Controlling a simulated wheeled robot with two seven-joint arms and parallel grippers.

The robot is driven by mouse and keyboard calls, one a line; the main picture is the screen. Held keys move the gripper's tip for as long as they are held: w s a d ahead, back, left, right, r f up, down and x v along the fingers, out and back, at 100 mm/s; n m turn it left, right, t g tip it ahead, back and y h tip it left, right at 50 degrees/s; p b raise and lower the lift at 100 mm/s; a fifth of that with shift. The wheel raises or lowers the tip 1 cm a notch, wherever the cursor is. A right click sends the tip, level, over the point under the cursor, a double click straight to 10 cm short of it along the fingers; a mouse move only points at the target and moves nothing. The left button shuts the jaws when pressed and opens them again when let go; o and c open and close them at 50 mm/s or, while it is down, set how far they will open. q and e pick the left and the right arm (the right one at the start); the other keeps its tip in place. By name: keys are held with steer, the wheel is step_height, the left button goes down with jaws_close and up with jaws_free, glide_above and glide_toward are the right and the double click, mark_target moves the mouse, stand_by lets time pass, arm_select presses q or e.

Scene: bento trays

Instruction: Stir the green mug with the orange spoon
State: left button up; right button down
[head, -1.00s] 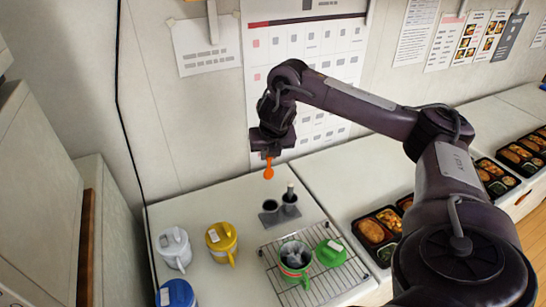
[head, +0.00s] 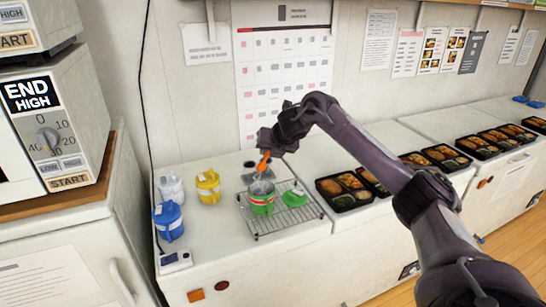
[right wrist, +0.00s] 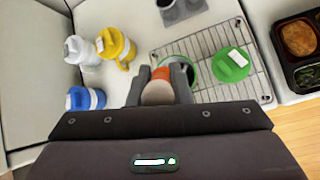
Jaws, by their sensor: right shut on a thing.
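The green mug (head: 262,206) with a red band stands open and upright on the wire rack. Its green lid (head: 294,199) lies beside it to the right. My right gripper (head: 266,142) is shut on the orange spoon (head: 263,161), which hangs bowl down above and slightly behind the mug, apart from it in the head view. In the right wrist view the gripper (right wrist: 164,76) holds the spoon (right wrist: 162,73) between its fingers, its pale handle end toward the camera. The mug (right wrist: 189,66) is partly hidden behind the fingers there. My left gripper is out of view.
White (head: 171,188), yellow (head: 207,189) and blue (head: 168,221) lidded mugs stand left of the wire rack (head: 263,231). A grey holder (head: 249,178) stands behind the mug. Bento trays (head: 345,190) line the counter to the right. A microwave-like appliance (head: 50,120) stands at left.

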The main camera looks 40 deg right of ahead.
steer(key=shift+w+f, duration=0.1)
steer(key=shift+f, duration=0.2)
steer(key=shift+w+d+f+b, duration=0.15)
steer(key=shift+d+f+b, duration=0.1)
steer(key=shift+f+b, duration=0.4)
steer(key=shift+f, duration=0.3)
steer(key=shift+s+f+b, duration=0.25)
steer(key=shift+f+b, duration=1.15)
steer(key=shift+f, duration=0.2)
steer(key=shift+s+f+b, duration=0.2)
steer(key=shift+f+b, duration=1.15)
steer(key=shift+f, duration=0.2)
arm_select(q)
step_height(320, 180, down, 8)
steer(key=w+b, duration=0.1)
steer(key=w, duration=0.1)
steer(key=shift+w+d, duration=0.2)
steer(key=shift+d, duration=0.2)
arm_select(e)
steer(key=shift+w+a+f, duration=0.1)
steer(key=shift+w+f, duration=0.2)
steer(key=shift+f, duration=0.35)
steer(key=shift+w+f, duration=0.25)
steer(key=shift+f, duration=0.35)
